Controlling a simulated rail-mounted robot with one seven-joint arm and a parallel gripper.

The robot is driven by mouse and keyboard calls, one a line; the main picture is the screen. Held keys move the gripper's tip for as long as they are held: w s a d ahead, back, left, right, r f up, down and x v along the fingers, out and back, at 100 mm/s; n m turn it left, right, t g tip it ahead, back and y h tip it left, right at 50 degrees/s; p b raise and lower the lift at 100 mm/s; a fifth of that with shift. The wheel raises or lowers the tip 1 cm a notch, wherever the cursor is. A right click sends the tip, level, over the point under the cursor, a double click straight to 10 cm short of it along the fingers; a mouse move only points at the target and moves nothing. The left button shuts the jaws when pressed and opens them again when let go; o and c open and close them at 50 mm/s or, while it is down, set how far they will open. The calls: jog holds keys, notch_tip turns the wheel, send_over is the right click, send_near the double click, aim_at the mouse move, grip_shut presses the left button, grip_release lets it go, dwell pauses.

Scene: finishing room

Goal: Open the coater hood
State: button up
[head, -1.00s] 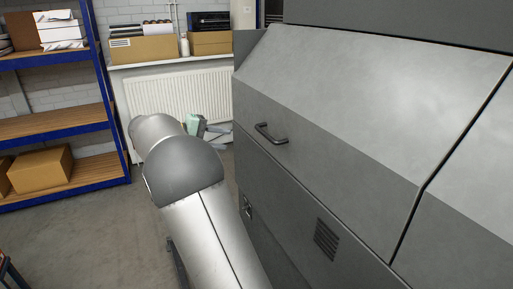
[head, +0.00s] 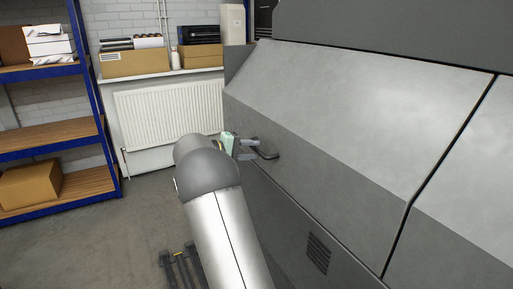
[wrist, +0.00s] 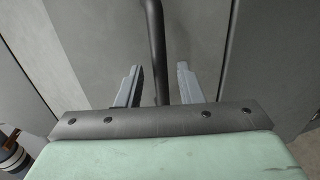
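The coater hood (head: 345,120) is a large grey sloped cover, and it is shut. Its dark bar handle (head: 268,151) sits on the lower front face, near the left edge. My gripper (head: 250,148) is at this handle. In the wrist view, the two pale fingers of my gripper (wrist: 157,88) stand apart, one on each side of the dark handle bar (wrist: 156,45). Gaps show between bar and fingers, so the gripper is open around the handle. My arm hides part of the machine below it.
A radiator (head: 170,108) and a shelf with cardboard boxes (head: 135,62) are along the back wall. A blue rack (head: 100,120) stands at the left. A dark pallet-like object (head: 178,268) lies low beside my arm.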

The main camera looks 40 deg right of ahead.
jog(key=shift+x, duration=1.25)
